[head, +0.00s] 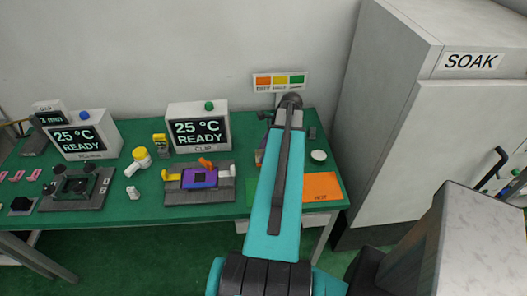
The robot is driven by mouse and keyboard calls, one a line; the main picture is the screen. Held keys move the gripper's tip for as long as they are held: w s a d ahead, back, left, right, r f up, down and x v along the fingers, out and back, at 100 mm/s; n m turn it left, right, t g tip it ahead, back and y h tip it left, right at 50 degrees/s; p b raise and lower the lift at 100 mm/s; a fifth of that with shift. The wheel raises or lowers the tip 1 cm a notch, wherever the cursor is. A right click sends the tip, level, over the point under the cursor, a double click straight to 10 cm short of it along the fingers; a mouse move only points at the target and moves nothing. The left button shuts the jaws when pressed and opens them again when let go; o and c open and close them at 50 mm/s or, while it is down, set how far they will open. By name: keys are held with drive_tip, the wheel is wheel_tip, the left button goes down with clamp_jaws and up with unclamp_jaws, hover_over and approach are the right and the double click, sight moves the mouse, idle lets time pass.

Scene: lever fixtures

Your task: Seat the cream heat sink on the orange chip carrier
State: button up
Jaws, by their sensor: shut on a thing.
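My gripper is not visible; my teal arm reaches up over the right part of the bench and hides whatever is at its end. I cannot make out the cream heat sink. A grey fixture (228,190) in front of the CLIP display holds a purple piece (187,180) with a dark square centre. An orange part (206,163) stands at the back of that fixture, and a yellow part (174,177) is at its left. I cannot tell whether the orange part is the chip carrier.
The CLIP display (199,127) and another display (84,139) both read 25 °C READY. A dark fixture (75,187) stands at left. An orange HOT mat (322,187) and a white round item (318,156) are right of my arm. The SOAK cabinet (400,130) blocks the right.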

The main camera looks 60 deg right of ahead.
drive_tip(key=shift+f, duration=0.6)
idle(0.4)
drive_tip(key=o, duration=1.6)
drive_tip(key=shift+r, duration=0.15)
drive_tip(key=shift+r+p, duration=2.5)
drive_tip(key=shift+r, duration=0.9)
